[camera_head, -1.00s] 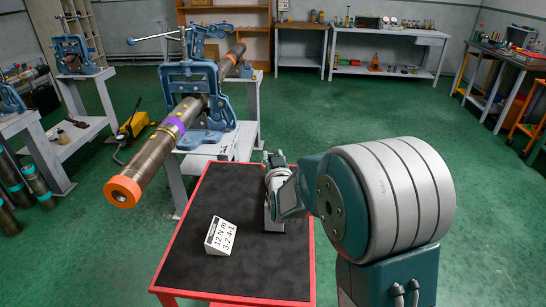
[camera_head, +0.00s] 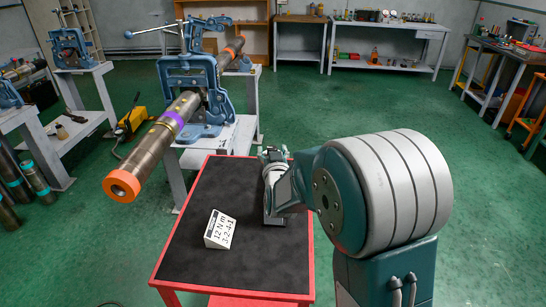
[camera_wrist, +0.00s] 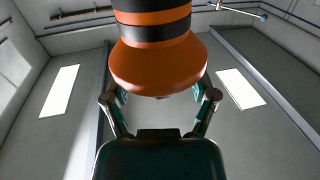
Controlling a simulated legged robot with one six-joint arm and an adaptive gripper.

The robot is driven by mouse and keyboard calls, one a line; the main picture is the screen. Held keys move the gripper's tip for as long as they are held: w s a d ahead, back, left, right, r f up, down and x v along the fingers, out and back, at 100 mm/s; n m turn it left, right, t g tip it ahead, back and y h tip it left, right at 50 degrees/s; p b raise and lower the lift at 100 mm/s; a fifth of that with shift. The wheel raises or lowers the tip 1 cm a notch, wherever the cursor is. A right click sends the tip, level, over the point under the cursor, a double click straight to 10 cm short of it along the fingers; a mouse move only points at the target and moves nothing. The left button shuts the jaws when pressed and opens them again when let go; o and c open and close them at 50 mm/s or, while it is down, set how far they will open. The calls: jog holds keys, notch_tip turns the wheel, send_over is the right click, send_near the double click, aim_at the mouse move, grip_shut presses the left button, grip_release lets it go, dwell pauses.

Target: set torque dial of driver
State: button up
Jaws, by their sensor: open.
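In the wrist view, a round orange part with black bands (camera_wrist: 155,62) flares towards the camera at the top middle; it looks like the end of the driver. My gripper (camera_wrist: 160,96) is open, with one finger on each side of this flared part. The fingertips are partly hidden behind it, and I cannot tell if they touch it. In the head view, my gripper (camera_head: 271,157) is small, at the far right part of the red-framed table. My arm hides much of this area, and dial markings cannot be read.
A white card (camera_head: 220,230) reading "12 N m" and "3-2-4-1" stands on the black tabletop (camera_head: 240,268). A blue vise (camera_head: 190,75) holds a long pipe (camera_head: 150,150) with an orange end, left of and beyond the table. The tabletop around the card is clear.

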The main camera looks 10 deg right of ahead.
jog(key=s+a, duration=0.1)
jog(key=s, duration=1)
jog(key=shift+s+a, duration=0.2)
jog(key=shift+s, duration=0.1)
jog(key=s+d+r+n+g+y, duration=0.1)
jog(key=s+g, duration=1.1)
jog(key=s, duration=1.3)
jog(key=shift+d+r+y, duration=0.2)
jog(key=shift+r+y, duration=0.4)
jog(key=shift+r, duration=0.05)
